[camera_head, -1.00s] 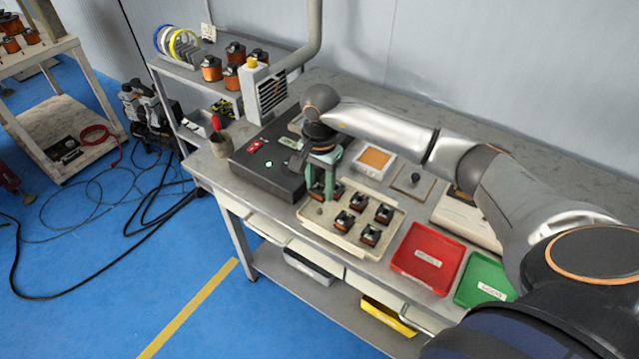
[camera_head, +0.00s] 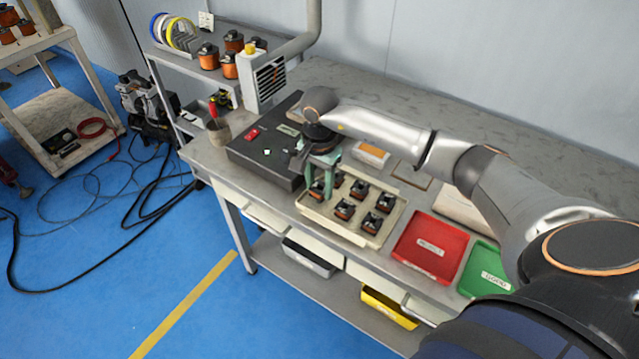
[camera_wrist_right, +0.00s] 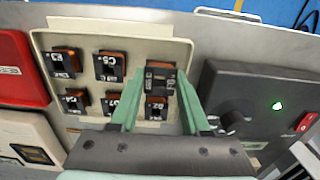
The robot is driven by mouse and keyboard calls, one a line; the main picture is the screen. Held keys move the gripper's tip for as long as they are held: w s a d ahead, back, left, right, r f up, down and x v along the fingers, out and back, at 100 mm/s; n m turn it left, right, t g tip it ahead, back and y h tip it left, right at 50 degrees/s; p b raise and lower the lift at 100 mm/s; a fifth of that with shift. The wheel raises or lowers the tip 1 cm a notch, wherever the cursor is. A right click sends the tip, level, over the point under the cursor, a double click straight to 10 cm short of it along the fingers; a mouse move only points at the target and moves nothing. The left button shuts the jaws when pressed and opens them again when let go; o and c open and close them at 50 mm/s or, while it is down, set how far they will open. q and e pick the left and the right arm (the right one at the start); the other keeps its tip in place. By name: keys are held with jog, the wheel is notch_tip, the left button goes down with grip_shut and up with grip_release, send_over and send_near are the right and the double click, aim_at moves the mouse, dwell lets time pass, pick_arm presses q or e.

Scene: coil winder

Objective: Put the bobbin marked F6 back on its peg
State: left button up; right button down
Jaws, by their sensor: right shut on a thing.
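My right gripper (camera_head: 319,181) is over the left front part of the beige tray (camera_head: 298,202), pointing down. In the right wrist view its two green fingers (camera_wrist_right: 160,80) are shut on a dark bobbin with orange winding (camera_wrist_right: 161,77). The mark on this held bobbin is too small to read. It is at the tray's empty-peg corner, low among the others; I cannot tell whether it is seated, and any peg under it is hidden. Several similar bobbins stand in the tray, among them one (camera_wrist_right: 109,66) that seems marked C5. My left gripper is not in view.
A black winder box (camera_head: 262,160) with a lit spot stands left of the tray. A red tray (camera_head: 430,246) and a green tray (camera_head: 487,271) lie to its right. Larger orange coils (camera_head: 209,57) stand on the back shelf. Neighbouring bobbins are close to the fingers.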

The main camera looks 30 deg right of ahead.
jog(key=shift+f, duration=0.25)
jog(key=shift+f+b, duration=0.75)
jog(key=shift+b, duration=0.15)
jog(key=shift+f, duration=0.15)
jog(key=shift+c, duration=1.5)
grip_release()
jog(key=shift+r, duration=0.2)
notch_tip(320, 180, up, 12)
jog(key=shift+r+b, duration=0.15)
jog(key=shift+b, duration=0.3)
